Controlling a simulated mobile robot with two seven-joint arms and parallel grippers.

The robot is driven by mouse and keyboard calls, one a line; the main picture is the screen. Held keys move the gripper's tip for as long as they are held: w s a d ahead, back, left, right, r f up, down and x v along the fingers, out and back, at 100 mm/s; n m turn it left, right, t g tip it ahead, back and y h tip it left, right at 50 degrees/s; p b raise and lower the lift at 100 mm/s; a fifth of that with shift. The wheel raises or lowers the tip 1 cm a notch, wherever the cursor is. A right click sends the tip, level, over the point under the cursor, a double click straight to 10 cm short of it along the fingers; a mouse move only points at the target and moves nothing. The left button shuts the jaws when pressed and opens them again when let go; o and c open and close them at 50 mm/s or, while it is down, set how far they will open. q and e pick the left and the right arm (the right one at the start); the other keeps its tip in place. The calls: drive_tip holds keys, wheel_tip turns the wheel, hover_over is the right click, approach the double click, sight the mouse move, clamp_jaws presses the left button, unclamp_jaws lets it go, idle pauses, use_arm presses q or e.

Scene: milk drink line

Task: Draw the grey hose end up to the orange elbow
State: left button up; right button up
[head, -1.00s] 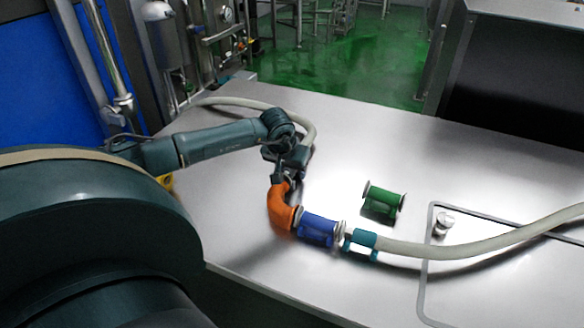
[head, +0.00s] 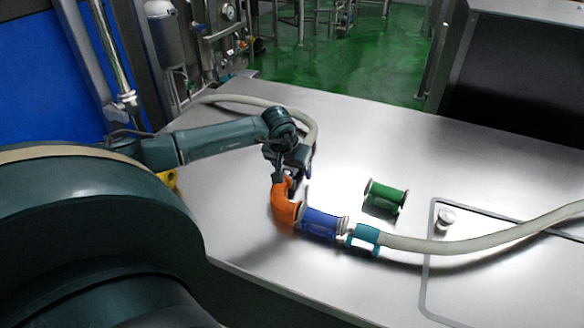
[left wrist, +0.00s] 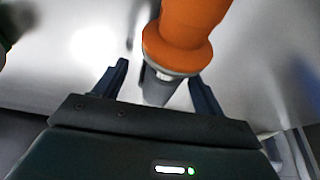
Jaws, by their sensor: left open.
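The orange elbow (head: 284,212) lies on the steel table, its lower end against a blue coupling piece (head: 322,225). The grey hose (head: 245,101) curves round from the back left, and its end runs in behind my left gripper. My left gripper (head: 281,178) is at the elbow's upper opening. In the left wrist view the orange elbow (left wrist: 184,35) comes down from the top. A grey cylindrical end (left wrist: 157,90) sits right at its flange, between the two open fingers, with gaps on the sides. Whether the two faces touch, I cannot tell. My right gripper is not in view.
A teal clamp (head: 363,238) sits on the pale hose (head: 470,243) that runs off right from the blue piece. A green spool-shaped piece (head: 385,197) lies behind it. A small metal knob (head: 445,217) stands on the table. The back middle of the table is clear.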

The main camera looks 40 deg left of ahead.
use_arm(q)
drive_tip(key=p+v, duration=0.1)
drive_tip(key=v, duration=1.1)
drive_tip(key=shift+s+r, duration=0.15)
drive_tip(key=shift+r, duration=0.15)
drive_tip(key=shift+s+r, duration=0.1)
drive_tip(key=shift+r, duration=0.15)
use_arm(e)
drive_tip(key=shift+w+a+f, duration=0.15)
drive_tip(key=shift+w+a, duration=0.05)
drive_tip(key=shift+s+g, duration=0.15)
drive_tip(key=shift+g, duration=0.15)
